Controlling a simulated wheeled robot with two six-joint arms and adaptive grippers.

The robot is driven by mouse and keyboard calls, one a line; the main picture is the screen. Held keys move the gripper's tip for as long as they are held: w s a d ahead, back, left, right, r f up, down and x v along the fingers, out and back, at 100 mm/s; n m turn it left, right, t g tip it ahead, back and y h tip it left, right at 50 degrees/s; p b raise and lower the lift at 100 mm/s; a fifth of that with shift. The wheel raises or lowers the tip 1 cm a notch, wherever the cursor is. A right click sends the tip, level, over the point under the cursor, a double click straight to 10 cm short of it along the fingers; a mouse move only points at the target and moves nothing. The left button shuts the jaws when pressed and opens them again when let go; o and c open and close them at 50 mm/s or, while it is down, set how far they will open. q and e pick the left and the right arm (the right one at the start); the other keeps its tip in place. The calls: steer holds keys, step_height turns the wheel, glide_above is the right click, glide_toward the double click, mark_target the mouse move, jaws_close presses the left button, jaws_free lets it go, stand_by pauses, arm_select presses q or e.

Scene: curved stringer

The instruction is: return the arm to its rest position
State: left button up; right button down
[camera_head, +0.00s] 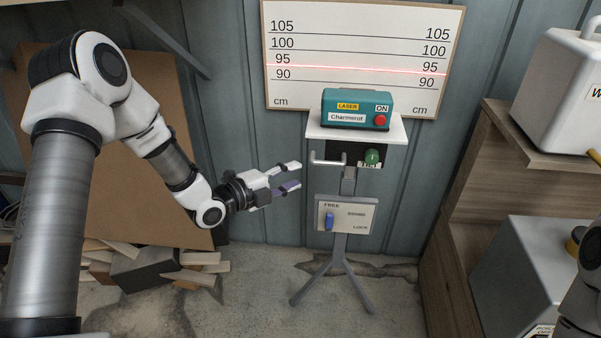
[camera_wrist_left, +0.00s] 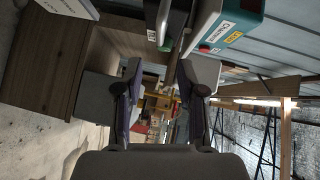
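My left arm comes in from the left in the head view, and its gripper (camera_head: 290,176) points right, a little left of the laser stand. The fingers are apart with nothing between them; the left wrist view also shows the open gripper (camera_wrist_left: 157,80). The teal laser box (camera_head: 350,110), labelled "Charmerot" with a red ON button, sits on the white stand top (camera_head: 322,131). It also shows in the left wrist view (camera_wrist_left: 240,22). Part of my right arm (camera_head: 585,290) shows at the right edge; its gripper is out of view.
A white height board (camera_head: 290,60) carries a red laser line close to 95. Below the box are a crank handle (camera_head: 328,160), a green knob (camera_head: 372,157) and a lever plate (camera_head: 355,222). Wooden shelving (camera_head: 470,190) stands right; wood scraps (camera_head: 150,268) lie left.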

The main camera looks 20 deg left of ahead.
stand_by(0.3)
arm_select(q)
steer(key=s+d+f+n+g+y+p, duration=0.25)
steer(key=s+f+g+p, duration=0.2)
steer(key=s+f, duration=0.3)
steer(key=s+d+f+n+g+y+p, duration=0.1)
steer(key=s+d+f+n+g+p, duration=0.15)
steer(key=s+d+f+p, duration=0.4)
steer(key=s+a+f+n+g+y, duration=0.2)
steer(key=s+a+n+g, duration=0.1)
steer(key=s+n, duration=0.6)
steer(key=s+a+f+n+g+y, duration=0.2)
steer(key=s+a+n+g, duration=0.2)
steer(key=s+n, duration=0.4)
steer(key=s, duration=0.4)
steer(key=shift+s+a+f+n+y, duration=0.15)
steer(key=shift+a+n+y, duration=0.2)
steer(key=shift+n, duration=0.05)
